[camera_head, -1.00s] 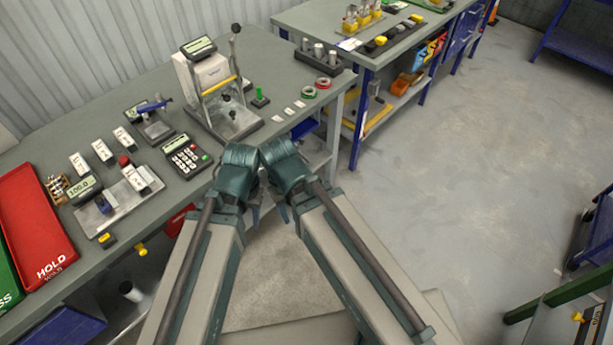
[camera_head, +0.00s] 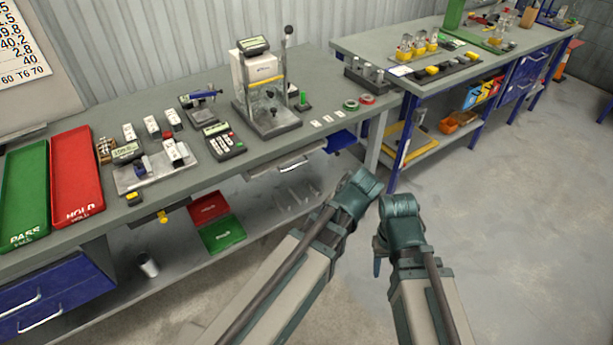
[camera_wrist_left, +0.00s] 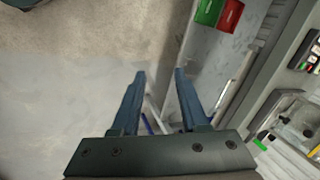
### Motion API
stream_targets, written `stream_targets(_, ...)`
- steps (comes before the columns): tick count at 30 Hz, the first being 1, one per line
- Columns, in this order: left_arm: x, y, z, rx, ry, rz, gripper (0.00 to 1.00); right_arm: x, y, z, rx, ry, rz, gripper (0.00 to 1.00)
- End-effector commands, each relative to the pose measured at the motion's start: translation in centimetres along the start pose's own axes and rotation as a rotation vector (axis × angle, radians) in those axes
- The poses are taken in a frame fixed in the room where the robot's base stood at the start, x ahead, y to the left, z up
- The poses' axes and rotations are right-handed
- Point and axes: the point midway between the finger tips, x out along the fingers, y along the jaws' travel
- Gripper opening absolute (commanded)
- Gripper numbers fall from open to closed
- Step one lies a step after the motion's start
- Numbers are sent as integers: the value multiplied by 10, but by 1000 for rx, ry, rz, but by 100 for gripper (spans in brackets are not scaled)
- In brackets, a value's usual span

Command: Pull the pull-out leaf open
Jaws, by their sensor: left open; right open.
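The pull-out leaf (camera_head: 291,165) appears as a pale strip with a bar handle under the front edge of the left workbench. It looks pushed in. A pale bar along the bench edge, probably its handle, shows right of the fingers in the left wrist view (camera_wrist_left: 222,92). My left gripper (camera_wrist_left: 160,72) is open and empty, with bare floor and the lower shelf beyond its fingers. In the head view its fingers are hidden behind its wrist, in front of the bench. My right gripper (camera_head: 377,266) is open, pointing down over the floor, right of the left one and apart from the leaf.
The workbench (camera_head: 85,240) carries a press (camera_head: 265,95), a keypad device (camera_head: 222,142) and red (camera_head: 75,170) and green (camera_head: 25,190) trays. A blue bin (camera_head: 340,141) hangs under its right end. A second bench (camera_head: 360,45) stands behind right. Floor at right is free.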

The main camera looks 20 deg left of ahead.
Motion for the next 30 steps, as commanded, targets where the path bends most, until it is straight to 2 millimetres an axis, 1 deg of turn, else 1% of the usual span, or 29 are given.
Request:
stream_targets(1, 16, -1, -6, 1, 9, -25, 44, 16, -2, -1, 0, 0, 0, 50)
stream_targets(5, 38, -13, -21, 7, 34, -103, 44, 39, -4, -2, 0, 0, 0, 50)
stream_targets(8, 60, -24, -34, 14, 57, -179, 44, 63, -6, -4, 0, 0, 0, 50)
stream_targets(11, 88, -39, -53, 28, 86, -281, 44, 96, -9, -6, 0, 0, 0, 50)
stream_targets(12, 100, -45, -61, 37, 98, -328, 44, 110, -10, -6, 0, 0, 0, 50)
stream_targets(18, 146, -79, -101, 96, 155, -567, 44, 177, -17, -10, 0, 0, 0, 50)
stream_targets(21, 162, -93, -120, 132, 176, -679, 44, 207, -20, -12, 0, 0, 0, 50)
stream_targets(24, 174, -105, -135, 169, 191, -776, 44, 231, -22, -14, 0, 0, 0, 50)
stream_targets(27, 180, -113, -147, 201, 201, -851, 44, 248, -24, -15, 0, 0, 0, 50)
stream_targets(30, 182, -119, -155, 225, 207, -901, 44, 258, -25, -15, 0, 0, 0, 50)
